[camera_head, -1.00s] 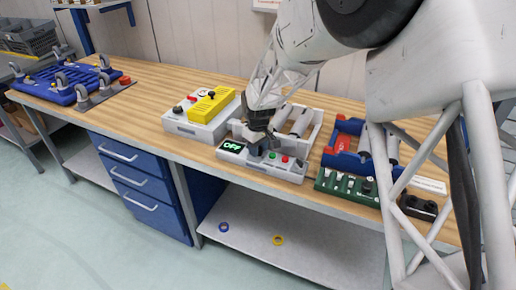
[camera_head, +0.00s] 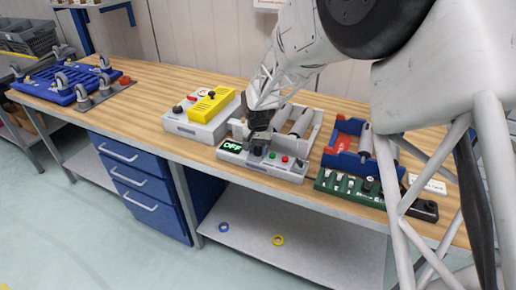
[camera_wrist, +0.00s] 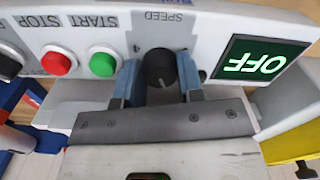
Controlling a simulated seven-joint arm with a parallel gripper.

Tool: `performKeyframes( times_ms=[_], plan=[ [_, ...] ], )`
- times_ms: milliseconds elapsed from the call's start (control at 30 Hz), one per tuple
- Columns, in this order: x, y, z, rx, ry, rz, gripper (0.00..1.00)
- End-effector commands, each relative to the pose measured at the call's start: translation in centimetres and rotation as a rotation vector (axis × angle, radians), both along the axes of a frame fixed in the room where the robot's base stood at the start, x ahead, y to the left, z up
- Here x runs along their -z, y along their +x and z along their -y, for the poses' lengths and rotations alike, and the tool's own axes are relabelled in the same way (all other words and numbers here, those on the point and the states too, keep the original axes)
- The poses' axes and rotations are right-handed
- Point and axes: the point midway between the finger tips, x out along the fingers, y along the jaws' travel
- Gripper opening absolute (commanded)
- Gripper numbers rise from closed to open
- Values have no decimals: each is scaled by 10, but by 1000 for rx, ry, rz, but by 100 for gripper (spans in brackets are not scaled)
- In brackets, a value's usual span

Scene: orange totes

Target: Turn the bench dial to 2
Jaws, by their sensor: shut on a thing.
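The bench dial is a round black knob (camera_wrist: 160,68) under the word SPEED on a grey control panel (camera_wrist: 215,30). It shows in the wrist view, upside down, with a small 4 beside it; its other numbers are hidden or too small to read. My gripper (camera_wrist: 160,85) is shut on the knob, one blue-grey finger on each side. In the head view my gripper (camera_head: 257,142) is over the panel and partly covers the dial.
Green START (camera_wrist: 103,63) and red STOP (camera_wrist: 58,64) buttons sit close to the fingers. A yellow-topped box (camera_head: 210,105) stands left of the panel. A blue roller unit (camera_head: 345,160) and green switch strip (camera_head: 345,187) stand right. The left bench has free room.

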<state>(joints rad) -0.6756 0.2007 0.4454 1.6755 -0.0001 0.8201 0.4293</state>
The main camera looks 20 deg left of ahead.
Motion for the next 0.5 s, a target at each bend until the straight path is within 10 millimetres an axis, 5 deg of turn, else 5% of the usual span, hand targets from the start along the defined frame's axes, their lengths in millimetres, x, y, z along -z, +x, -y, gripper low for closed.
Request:
performKeyframes(
  times_ms=[500],
  plan=[
    [-1,0,0,340,0,1,11]
  ],
)
